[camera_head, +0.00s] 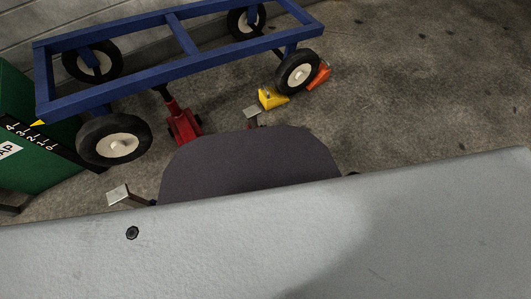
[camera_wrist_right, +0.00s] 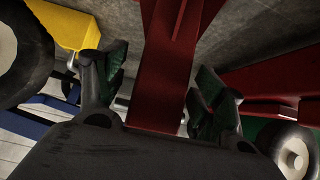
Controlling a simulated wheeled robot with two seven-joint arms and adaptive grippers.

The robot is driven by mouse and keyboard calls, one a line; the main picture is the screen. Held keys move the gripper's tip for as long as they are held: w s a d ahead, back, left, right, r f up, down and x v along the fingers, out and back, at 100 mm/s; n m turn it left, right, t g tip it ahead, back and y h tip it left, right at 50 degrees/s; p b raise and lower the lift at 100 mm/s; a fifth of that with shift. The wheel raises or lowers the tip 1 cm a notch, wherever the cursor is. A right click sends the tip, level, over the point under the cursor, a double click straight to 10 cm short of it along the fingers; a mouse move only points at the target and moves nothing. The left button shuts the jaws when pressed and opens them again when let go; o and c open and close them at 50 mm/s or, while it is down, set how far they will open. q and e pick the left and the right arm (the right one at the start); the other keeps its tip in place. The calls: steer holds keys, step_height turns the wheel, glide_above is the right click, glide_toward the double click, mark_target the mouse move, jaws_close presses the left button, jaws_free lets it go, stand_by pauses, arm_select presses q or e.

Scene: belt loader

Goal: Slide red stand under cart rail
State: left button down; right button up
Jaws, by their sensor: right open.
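The red stand (camera_head: 184,123) is on the floor at the near long side of the blue cart in the head view. Its dark post leans up toward the near cart rail (camera_head: 160,77); I cannot tell whether the post top is under the rail or touches it. In the right wrist view, my right gripper (camera_wrist_right: 160,88) is open, with its green-padded fingers on either side of a red bar of the stand (camera_wrist_right: 165,85). Gaps show beside the bar. The right gripper is hidden in the head view. My left gripper is not in view.
A yellow chock (camera_head: 272,98) and an orange chock (camera_head: 319,77) sit around the cart's near right wheel (camera_head: 297,73). A green cabinet (camera_head: 40,165) with a marked scale stands left. My grey body covers the bottom. The floor to the right is clear.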

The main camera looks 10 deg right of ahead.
steer(key=v, duration=1.1)
steer(key=shift+s+r, duration=0.15)
steer(key=shift+r, duration=0.05)
stand_by(0.9)
steer(key=shift+r, duration=0.1)
stand_by(0.5)
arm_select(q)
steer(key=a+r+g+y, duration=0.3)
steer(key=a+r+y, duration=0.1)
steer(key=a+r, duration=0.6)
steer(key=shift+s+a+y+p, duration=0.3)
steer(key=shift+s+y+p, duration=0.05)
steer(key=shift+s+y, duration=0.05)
arm_select(e)
steer(key=s+d+r+m+g+h, duration=0.1)
steer(key=s+d+r+g, duration=0.1)
steer(key=s+d+r, duration=0.5)
steer(key=s+d+r+m+g+h, duration=0.1)
steer(key=s+d+r+g+h, duration=0.1)
steer(key=s+d+r, duration=0.5)
steer(key=s+r+g, duration=0.1)
steer(key=s+r, duration=0.4)
steer(key=r, duration=0.2)
steer(key=shift+d+r+g+h, duration=0.25)
steer(key=shift+d+g+h, duration=0.05)
steer(key=shift+d, duration=0.05)
